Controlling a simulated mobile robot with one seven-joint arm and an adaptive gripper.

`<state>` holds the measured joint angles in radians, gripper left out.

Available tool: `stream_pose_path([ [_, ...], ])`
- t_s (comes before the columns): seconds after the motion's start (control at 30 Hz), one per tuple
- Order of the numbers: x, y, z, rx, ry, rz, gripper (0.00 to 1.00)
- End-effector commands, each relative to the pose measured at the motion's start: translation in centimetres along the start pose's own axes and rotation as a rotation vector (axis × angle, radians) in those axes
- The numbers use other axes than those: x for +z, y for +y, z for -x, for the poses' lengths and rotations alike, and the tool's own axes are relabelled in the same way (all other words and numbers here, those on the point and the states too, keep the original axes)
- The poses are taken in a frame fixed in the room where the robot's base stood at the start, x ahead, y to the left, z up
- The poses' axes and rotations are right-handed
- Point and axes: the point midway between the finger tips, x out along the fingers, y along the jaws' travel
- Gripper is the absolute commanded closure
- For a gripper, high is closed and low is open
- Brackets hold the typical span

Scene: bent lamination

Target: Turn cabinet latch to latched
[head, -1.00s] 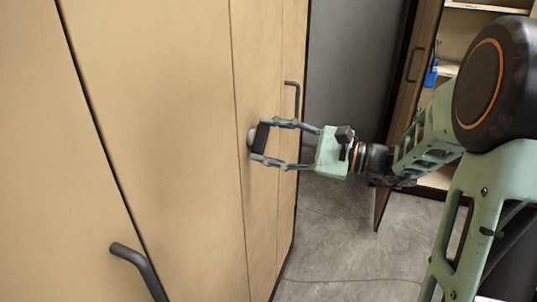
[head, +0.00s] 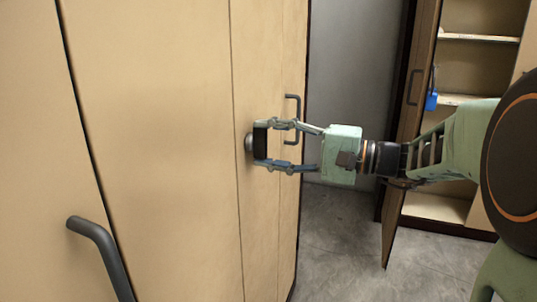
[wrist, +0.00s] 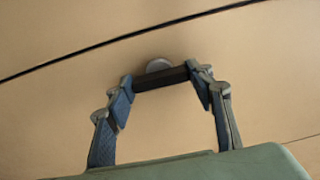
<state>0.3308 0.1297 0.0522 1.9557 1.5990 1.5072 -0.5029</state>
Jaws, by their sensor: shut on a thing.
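The cabinet latch is a dark bar (head: 261,143) on a round grey base (head: 249,142), mounted on the tan cabinet front (head: 170,130) near a door seam. In the head view the bar stands about upright. My gripper (head: 263,144) has one finger at the bar's upper end and one at its lower end, and is shut on it. In the wrist view the latch bar (wrist: 160,78) spans between the two fingertips, with the grey base (wrist: 158,65) behind it. The fingers partly hide the bar's ends.
A dark bar handle (head: 100,250) sticks out at the lower left. Another handle (head: 297,105) is just behind my fingers. At the right, a cabinet door (head: 405,140) stands open beside shelves (head: 480,37), with a blue padlock (head: 432,101). Grey floor (head: 340,240) between is clear.

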Motion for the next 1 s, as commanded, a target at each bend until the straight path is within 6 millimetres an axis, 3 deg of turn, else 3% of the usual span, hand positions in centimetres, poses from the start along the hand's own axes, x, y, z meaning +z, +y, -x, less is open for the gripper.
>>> stream_pose_path([
  [0.57, -0.03, 0.02, 0.03, 0.001, 0.001, 0.03, 0.75],
  [0.6, -0.03, 0.02, 0.03, 0.001, 0.001, 0.03, 0.47],
  [0.7, -0.03, 0.01, 0.03, 0.001, 0.001, 0.029, 0.36],
  [1.0, -0.01, -0.01, 0.06, 0.0, 0.0, 0.028, 0.33],
])
